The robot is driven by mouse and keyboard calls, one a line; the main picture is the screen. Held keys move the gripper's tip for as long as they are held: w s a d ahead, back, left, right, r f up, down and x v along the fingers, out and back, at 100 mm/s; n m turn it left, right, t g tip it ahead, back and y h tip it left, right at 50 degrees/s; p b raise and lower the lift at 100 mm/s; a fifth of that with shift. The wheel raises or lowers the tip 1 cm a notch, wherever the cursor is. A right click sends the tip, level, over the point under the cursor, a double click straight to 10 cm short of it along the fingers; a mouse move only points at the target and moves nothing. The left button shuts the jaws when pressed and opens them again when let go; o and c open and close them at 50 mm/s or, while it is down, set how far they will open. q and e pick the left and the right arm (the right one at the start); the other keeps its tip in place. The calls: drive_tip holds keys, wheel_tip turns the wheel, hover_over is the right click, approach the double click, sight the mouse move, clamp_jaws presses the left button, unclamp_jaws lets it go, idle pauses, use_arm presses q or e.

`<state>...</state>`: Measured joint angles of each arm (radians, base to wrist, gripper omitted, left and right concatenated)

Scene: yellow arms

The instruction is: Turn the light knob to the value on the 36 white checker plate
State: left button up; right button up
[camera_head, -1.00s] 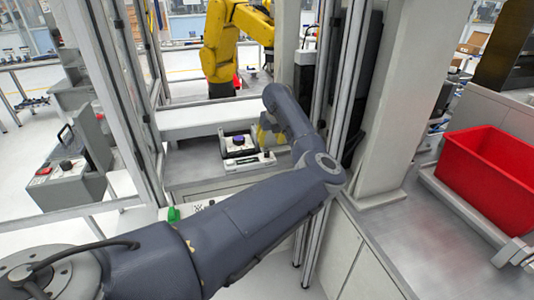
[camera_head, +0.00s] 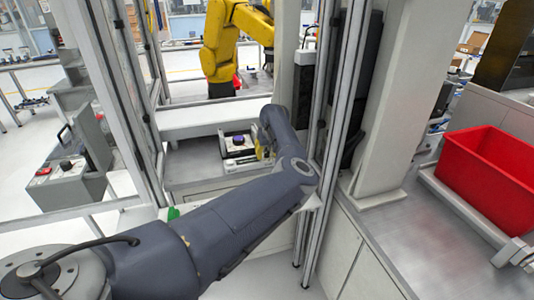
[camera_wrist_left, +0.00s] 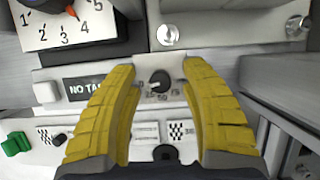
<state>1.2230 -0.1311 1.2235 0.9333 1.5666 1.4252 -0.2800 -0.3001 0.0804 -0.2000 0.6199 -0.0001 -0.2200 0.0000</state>
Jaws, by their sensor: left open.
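In the left wrist view, a small black knob (camera_wrist_left: 160,80) with a numbered scale around it sits on a pale panel. My left gripper (camera_wrist_left: 160,68) is open, its yellow fingers on either side of the knob with gaps between. A white checker plate (camera_wrist_left: 180,131) is below and to the right of the knob; its number starts with 3, the rest is hard to read. Another checker plate (camera_wrist_left: 46,135) is at the left. In the head view my left gripper (camera_head: 262,152) is over the panel's right part and hides some of it. My right gripper is not in view.
A larger numbered dial (camera_wrist_left: 70,25) stands at the wrist view's top left. A black "NO TA..." label (camera_wrist_left: 85,88) is beside the left finger, and a green part (camera_wrist_left: 15,144) is farther left. Metal posts (camera_head: 322,110) stand close to my arm. A red bin (camera_head: 490,165) is at right.

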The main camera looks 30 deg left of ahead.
use_arm(q)
drive_tip(key=shift+c, duration=0.3)
clamp_jaws()
drive_tip(key=shift+r+n, duration=0.1)
drive_tip(key=shift+n, duration=0.2)
drive_tip(key=n+g+y, duration=0.1)
drive_tip(key=n, duration=0.2)
drive_tip(key=shift+r+n, duration=0.1)
drive_tip(key=shift+n, duration=0.2)
drive_tip(key=shift+a+n+g, duration=0.15)
drive_tip(key=shift+n+g, duration=0.55)
drive_tip(key=shift+n, duration=1.2)
drive_tip(key=shift+o, duration=0.3)
unclamp_jaws()
drive_tip(key=v, duration=1.2)
drive_tip(key=shift+w, duration=0.15)
